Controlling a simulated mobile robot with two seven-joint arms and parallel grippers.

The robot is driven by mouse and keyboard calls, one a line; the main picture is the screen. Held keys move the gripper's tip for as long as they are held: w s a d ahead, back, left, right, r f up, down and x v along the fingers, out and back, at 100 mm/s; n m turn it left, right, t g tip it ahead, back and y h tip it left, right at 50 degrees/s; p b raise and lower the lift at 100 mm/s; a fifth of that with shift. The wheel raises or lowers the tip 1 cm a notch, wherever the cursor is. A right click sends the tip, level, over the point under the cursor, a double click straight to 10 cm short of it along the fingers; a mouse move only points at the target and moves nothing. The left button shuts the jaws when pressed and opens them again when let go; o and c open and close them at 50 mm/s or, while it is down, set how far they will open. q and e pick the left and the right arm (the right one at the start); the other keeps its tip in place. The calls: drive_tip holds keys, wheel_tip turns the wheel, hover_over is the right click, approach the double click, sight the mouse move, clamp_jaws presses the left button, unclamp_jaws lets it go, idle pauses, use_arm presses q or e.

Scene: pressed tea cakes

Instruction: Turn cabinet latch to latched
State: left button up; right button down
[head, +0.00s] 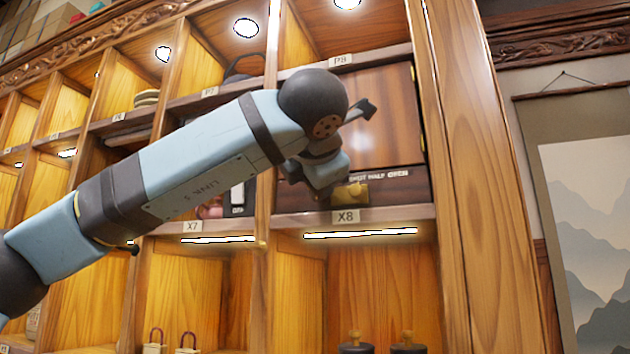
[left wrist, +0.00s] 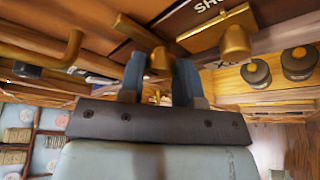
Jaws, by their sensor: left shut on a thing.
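A wooden cabinet door (head: 385,110) stands upright in the top right bay, above the X8 label. My left gripper (head: 318,185) is at the panel below this door, and its wrist hides most of the contact in the head view. In the left wrist view, the two blue-grey fingers of my left gripper (left wrist: 161,75) are closed around the rounded end of a brass lever (left wrist: 160,58), which appears to be the cabinet latch. The lever runs up and left from the fingers. Its exact setting cannot be read. My right gripper is not in view.
A second brass fitting (head: 350,192) sits close right of the gripper, under "SHUT HALF OPEN" lettering; its knob shows in the left wrist view (left wrist: 235,45). Another brass handle (left wrist: 72,48) is at left there. A wooden upright (head: 455,170) bounds the bay. Dark-lidded jars (head: 356,345) stand below.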

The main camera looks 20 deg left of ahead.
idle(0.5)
use_arm(q)
drive_tip(key=o, duration=0.9)
drive_tip(key=shift+b+v, duration=0.9)
drive_tip(key=shift+v, duration=6.05)
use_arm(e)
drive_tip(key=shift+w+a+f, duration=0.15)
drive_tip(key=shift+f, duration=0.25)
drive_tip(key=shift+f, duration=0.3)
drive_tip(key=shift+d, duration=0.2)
